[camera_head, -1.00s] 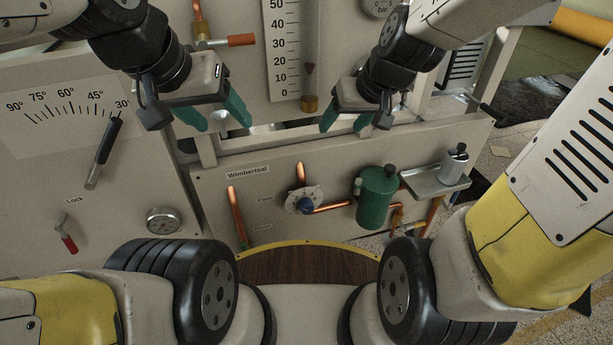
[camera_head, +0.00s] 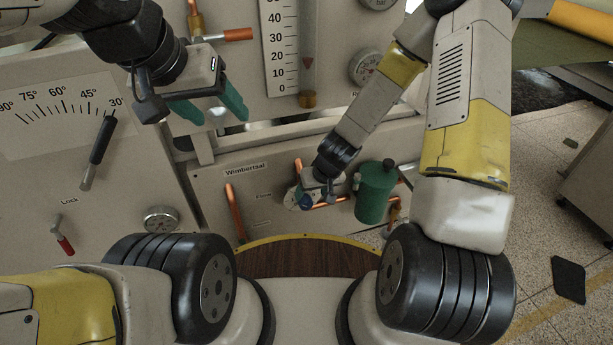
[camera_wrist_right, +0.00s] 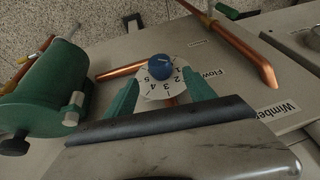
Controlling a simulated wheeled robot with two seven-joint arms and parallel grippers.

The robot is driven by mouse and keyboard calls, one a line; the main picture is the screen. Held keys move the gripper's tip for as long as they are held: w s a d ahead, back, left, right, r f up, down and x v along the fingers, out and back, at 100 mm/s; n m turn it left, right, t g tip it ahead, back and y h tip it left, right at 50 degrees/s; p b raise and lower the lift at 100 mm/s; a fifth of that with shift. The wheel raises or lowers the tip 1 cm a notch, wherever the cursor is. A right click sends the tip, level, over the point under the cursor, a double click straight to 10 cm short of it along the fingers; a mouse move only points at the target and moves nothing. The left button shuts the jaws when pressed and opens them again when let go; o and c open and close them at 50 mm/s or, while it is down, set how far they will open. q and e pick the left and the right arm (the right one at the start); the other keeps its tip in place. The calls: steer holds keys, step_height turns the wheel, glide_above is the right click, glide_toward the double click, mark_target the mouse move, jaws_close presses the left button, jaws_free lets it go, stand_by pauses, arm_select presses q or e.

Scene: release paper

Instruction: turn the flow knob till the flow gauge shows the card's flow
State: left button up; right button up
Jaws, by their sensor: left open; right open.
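The flow knob is blue, on a white numbered dial plate (camera_wrist_right: 147,89) on the lower panel. In the right wrist view the knob (camera_wrist_right: 161,66) lies just beyond my open green fingertips, roughly centred between them; I cannot tell whether they touch the dial. In the head view my right gripper (camera_head: 306,196) partly covers the knob (camera_head: 306,202). The vertical flow gauge (camera_head: 308,40) has a scale and a red float (camera_head: 308,62) between about 10 and 20. My left gripper (camera_head: 216,114) is open and empty before the upper panel. I cannot make out a card.
A green cylinder (camera_head: 375,192) stands right of the knob, close to my right arm. Copper pipes (camera_head: 235,212) run along the panel. A lever (camera_head: 98,152) and a red-handled lock (camera_head: 62,236) are at left.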

mark_target(311, 200)
steer(key=x, duration=0.7)
steer(key=shift+w+f, duration=0.1)
steer(key=shift+f, duration=0.05)
steer(key=c, duration=1.4)
steer(key=shift+o, duration=0.2)
steer(key=shift+d+f+m+g+y, duration=0.1)
steer(key=shift+d+m+g+y, duration=0.2)
steer(key=shift+y, duration=0.8)
steer(key=shift+w+d+f+m+g+y, duration=0.1)
steer(key=shift+m+g+y, duration=0.15)
steer(key=shift+y, duration=0.8)
steer(key=shift+d+f+m+g+y, duration=0.1)
steer(key=shift+m+g+y, duration=0.15)
steer(key=shift+y, duration=0.8)
